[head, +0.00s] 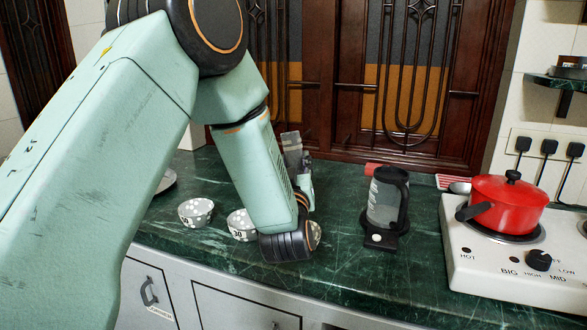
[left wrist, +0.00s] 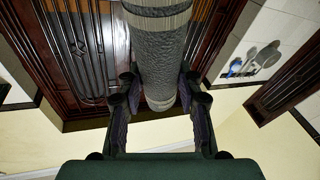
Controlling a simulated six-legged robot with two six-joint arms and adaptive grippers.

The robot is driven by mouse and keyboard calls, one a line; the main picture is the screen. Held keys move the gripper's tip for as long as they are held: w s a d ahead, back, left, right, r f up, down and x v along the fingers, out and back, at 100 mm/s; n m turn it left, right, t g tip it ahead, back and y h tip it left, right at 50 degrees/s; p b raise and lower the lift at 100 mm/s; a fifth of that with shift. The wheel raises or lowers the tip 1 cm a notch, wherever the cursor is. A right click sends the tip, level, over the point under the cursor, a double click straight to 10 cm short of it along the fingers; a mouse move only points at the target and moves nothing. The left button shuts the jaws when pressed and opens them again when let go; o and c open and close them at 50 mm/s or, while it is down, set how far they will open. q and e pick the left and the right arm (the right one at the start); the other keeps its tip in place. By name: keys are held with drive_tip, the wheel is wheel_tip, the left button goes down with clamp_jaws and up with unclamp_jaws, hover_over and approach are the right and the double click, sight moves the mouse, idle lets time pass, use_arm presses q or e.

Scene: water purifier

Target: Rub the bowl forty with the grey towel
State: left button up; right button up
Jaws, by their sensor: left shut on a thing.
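My left gripper (left wrist: 158,95) is shut on the grey towel (left wrist: 160,50), a textured grey roll that stands between its fingers in the left wrist view. In the head view the left gripper (head: 304,180) points up above the counter, beside my forearm, and the towel's grey end (head: 291,143) shows above it. A dotted bowl (head: 196,211) stands on the counter at left; its number is hard to read. A second bowl (head: 241,226) seems marked 30 and is partly behind my forearm. A third bowl (head: 316,234) is mostly hidden behind my wrist. I cannot tell which is forty. The towel is apart from the bowls.
A dark-handled jug (head: 386,203) stands right of my wrist, with a red roll (head: 373,169) behind it. A red pot (head: 508,203) sits on a white stove (head: 500,270) at right. A plate (head: 166,182) is partly hidden at left. Wooden doors (head: 340,90) rise behind the counter.

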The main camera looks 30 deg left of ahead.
use_arm(q)
drive_tip(key=shift+d+r, duration=0.2)
drive_tip(key=shift+d, duration=0.05)
drive_tip(key=shift+s, duration=0.2)
drive_tip(key=shift+a+f+b, duration=0.35)
drive_tip(key=shift+a+f, duration=0.15)
drive_tip(key=shift+w+a+f, duration=0.1)
drive_tip(key=shift+w+f, duration=0.05)
drive_tip(key=shift+f, duration=0.15)
drive_tip(key=shift+d+f+b, duration=0.3)
drive_tip(key=shift+f+b, duration=0.35)
drive_tip(key=shift+b, duration=0.15)
drive_tip(key=shift+f+b, duration=0.25)
drive_tip(key=shift+b, duration=0.05)
drive_tip(key=shift+a+f+b, duration=0.25)
drive_tip(key=shift+f+b, duration=0.6)
drive_tip(key=shift+f, duration=0.35)
drive_tip(key=shift+d+f+b, duration=0.25)
drive_tip(key=shift+f+b, duration=0.25)
drive_tip(key=shift+f, duration=0.15)
drive_tip(key=shift+f+b, duration=0.5)
drive_tip(key=shift+f, duration=0.15)
drive_tip(key=shift+f+b, duration=0.3)
drive_tip(key=shift+f, duration=0.2)
use_arm(e)
wheel_tip(320, 180, down, 7)
drive_tip(key=shift+f, duration=0.15)
